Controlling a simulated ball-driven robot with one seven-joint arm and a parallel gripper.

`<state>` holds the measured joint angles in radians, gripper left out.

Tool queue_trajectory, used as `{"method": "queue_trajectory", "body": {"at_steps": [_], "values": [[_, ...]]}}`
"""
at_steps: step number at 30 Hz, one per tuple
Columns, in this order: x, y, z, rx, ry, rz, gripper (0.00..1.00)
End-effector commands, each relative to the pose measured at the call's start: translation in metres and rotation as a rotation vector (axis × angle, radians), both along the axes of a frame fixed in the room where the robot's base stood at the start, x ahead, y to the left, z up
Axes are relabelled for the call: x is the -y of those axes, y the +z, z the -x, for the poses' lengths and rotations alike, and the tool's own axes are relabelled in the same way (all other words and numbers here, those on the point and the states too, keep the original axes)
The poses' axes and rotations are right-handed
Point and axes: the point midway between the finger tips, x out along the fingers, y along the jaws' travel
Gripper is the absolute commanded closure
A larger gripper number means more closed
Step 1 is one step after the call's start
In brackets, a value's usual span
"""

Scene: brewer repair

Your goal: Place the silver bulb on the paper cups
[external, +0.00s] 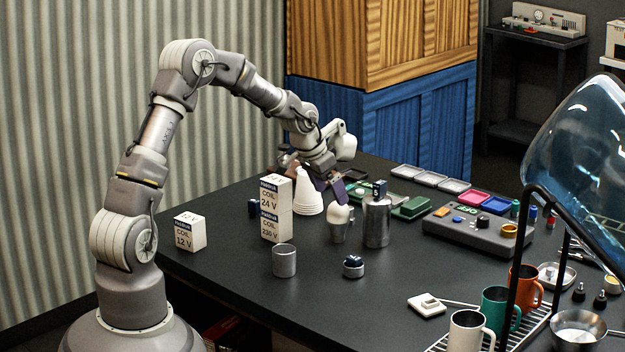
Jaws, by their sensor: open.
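A bulb-shaped piece (338,230) with a pale rounded top and a silver-grey lower part stands on the dark table near the middle. It looks like the silver bulb, but I cannot be sure. The white paper cups (308,198) form a tapering stack, narrow end up, just left of and behind it. My gripper (329,192) is open, pointing down, with its dark fingers close above the bulb's top. I cannot tell whether they touch it, and the space between the fingers is partly hidden.
A metal canister (377,222) stands close right of the bulb. Stacked coil boxes (276,210) stand left of the cups; another box (185,232) is farther left. A metal cup (284,261) and a small round part (353,266) are in front. Mugs (466,331) crowd the right.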

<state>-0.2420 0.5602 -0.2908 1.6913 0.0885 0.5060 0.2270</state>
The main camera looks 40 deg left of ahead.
Motion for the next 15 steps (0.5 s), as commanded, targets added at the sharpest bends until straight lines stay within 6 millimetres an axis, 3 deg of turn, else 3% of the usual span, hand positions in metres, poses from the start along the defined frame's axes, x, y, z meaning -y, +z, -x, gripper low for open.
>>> {"method": "queue_trajectory", "body": {"at_steps": [3, 15], "values": [[0.003, -0.026, 0.001, -0.031, -0.011, 0.009, 0.12], [0.001, -0.074, -0.025, -0.03, -0.009, 0.009, 0.12]]}}
